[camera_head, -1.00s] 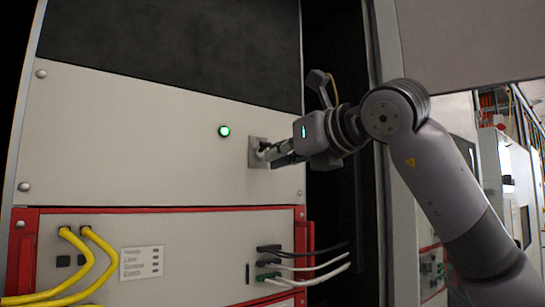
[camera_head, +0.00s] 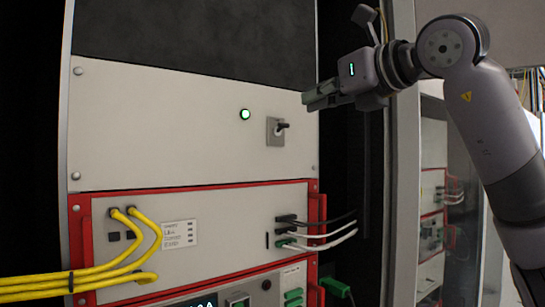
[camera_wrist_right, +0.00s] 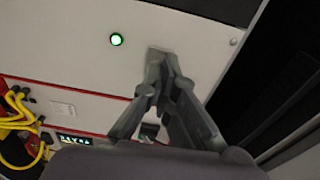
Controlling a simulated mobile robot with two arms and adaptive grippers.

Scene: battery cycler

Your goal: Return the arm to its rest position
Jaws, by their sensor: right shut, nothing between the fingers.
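My right gripper (camera_head: 308,99) is shut and empty, with its fingertips pointing left. It is up and to the right of the toggle switch (camera_head: 281,127) and apart from it. The switch has a dark lever on a square grey plate, on the white panel (camera_head: 180,130). A green lamp (camera_head: 245,114) glows to its left. In the right wrist view my gripper's fingers (camera_wrist_right: 164,58) come together over the panel, hiding most of the switch plate; the green lamp also shows there (camera_wrist_right: 116,40). My left gripper is not in view.
Below is a red-framed unit (camera_head: 190,240) with yellow cables (camera_head: 90,280) at left and black and white plugged cables (camera_head: 325,235) at right. A grey cabinet post (camera_head: 405,180) stands right of the rack, near my right arm. Dark open space lies between them.

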